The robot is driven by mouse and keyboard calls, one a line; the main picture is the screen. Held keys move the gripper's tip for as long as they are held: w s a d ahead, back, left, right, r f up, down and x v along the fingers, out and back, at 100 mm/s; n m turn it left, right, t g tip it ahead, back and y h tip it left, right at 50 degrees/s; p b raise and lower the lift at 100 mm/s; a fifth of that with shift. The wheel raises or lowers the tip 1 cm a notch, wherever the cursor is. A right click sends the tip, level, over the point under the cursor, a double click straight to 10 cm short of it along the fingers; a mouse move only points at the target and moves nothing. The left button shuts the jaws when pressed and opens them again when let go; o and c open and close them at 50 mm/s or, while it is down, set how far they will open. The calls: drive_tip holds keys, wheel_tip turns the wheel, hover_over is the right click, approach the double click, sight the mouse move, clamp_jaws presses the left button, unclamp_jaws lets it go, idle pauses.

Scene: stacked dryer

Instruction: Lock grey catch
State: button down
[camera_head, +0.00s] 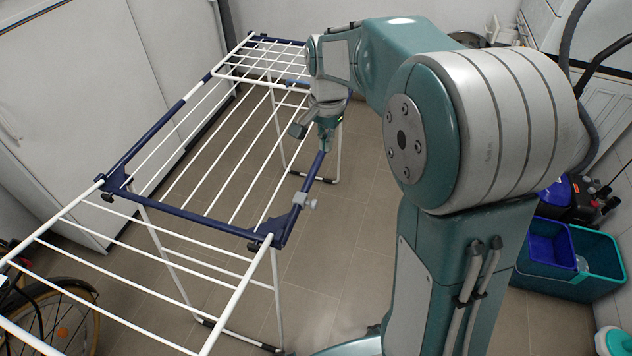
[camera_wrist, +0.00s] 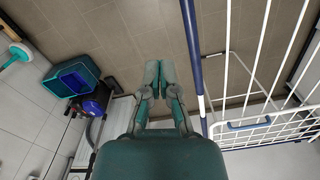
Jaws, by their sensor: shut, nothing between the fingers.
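The grey catch (camera_head: 304,201) sits on the blue side rail of the drying rack (camera_head: 207,220), near the rail's front corner, in the head view. My gripper (camera_head: 325,147) points down beside the same blue rail, farther back along it than the catch, and is shut and empty. In the wrist view the two fingers of my gripper (camera_wrist: 160,72) are together, with the blue and white rail of the rack (camera_wrist: 192,50) just to their right. I cannot make out the catch in the wrist view. Whether the catch is locked cannot be told.
White cabinets (camera_head: 60,110) stand behind the rack at the left. A bicycle wheel (camera_head: 55,318) shows at the lower left. Teal and blue tubs (camera_head: 590,268) stand at the right. Tiled floor (camera_head: 345,235) is free on the rack's right side.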

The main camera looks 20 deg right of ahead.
drive_tip(key=shift+a, duration=0.1)
approach(313, 203)
drive_tip(key=w+d+f, duration=0.3)
drive_tip(key=d+f, duration=0.1)
drive_tip(key=f, duration=0.2)
drive_tip(key=shift+s+a+f, duration=0.35)
drive_tip(key=shift+a+f, duration=0.15)
drive_tip(key=shift+a, duration=0.15)
drive_tip(key=shift+s+a+f, duration=0.4)
drive_tip(key=shift+a+f, duration=0.1)
drive_tip(key=shift+a, duration=0.2)
drive_tip(key=shift+s+a, duration=0.5)
drive_tip(key=shift+s, duration=0.25)
drive_tip(key=shift+s+a, duration=0.5)
drive_tip(key=shift+s, duration=0.3)
